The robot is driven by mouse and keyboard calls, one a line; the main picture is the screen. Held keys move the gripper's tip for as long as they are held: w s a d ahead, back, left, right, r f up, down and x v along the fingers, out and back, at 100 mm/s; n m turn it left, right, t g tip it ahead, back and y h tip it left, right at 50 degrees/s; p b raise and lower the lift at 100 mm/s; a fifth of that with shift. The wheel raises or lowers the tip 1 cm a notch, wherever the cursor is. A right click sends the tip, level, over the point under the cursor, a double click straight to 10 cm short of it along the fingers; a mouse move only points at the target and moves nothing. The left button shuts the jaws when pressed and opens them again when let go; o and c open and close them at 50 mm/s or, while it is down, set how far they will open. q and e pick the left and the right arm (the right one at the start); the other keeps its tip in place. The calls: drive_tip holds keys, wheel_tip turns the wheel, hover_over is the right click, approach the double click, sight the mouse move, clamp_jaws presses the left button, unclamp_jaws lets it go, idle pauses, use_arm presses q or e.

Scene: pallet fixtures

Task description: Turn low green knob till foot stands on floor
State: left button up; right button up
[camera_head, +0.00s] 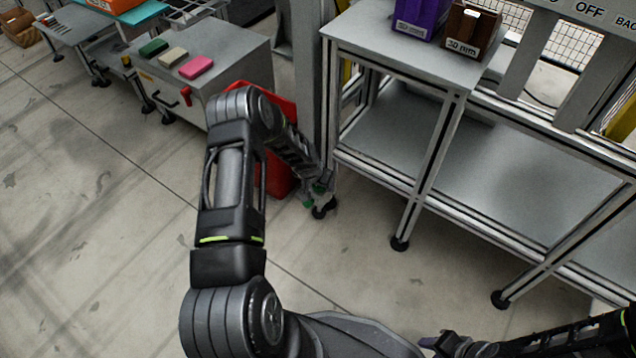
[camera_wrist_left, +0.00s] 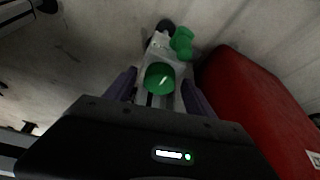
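Two green knobs sit on a small grey fitting at the base of a grey post. The round green knob (camera_wrist_left: 160,78) lies between the spread fingers of my left gripper (camera_wrist_left: 160,92), with gaps visible on both sides. A second green knob (camera_wrist_left: 182,43), lobed, sits beyond it, beside a black foot (camera_wrist_left: 166,25). In the head view the foot (camera_head: 325,211) is at the floor; whether it touches is not clear. My left gripper (camera_head: 318,190) is there, small and partly hidden. My right gripper (camera_head: 450,344) is at the bottom edge, its fingers unclear.
A red bin (camera_head: 278,172) stands close beside the fitting and also shows in the left wrist view (camera_wrist_left: 245,105). A grey metal table (camera_head: 400,48) with a lower shelf is on the right, bearing purple and brown boxes. A grey cabinet (camera_head: 225,60) stands behind. Open floor lies left.

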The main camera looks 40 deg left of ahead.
use_arm(q)
drive_tip(key=c, duration=1.3)
drive_tip(key=shift+r+m+p, duration=0.15)
drive_tip(key=shift+m+p, duration=0.25)
drive_tip(key=shift+p, duration=0.45)
drive_tip(key=shift+s+a+m+h+p, duration=0.15)
drive_tip(key=shift+m+h+p, duration=0.15)
drive_tip(key=shift+p, duration=0.3)
drive_tip(key=shift+m, duration=0.3)
drive_tip(key=shift+a+f+m+h+b, duration=0.1)
drive_tip(key=shift+f+m+h+b, duration=0.2)
drive_tip(key=shift+m, duration=0.3)
drive_tip(key=shift+f+m+b, duration=0.1)
drive_tip(key=shift+m+b, duration=0.4)
drive_tip(key=shift+b, duration=0.2)
drive_tip(key=shift+a+r+m+h+b, duration=0.1)
drive_tip(key=shift+r+m+h+b, duration=0.1)
drive_tip(key=shift+m+h+b, duration=0.5)
drive_tip(key=shift+m, duration=0.3)
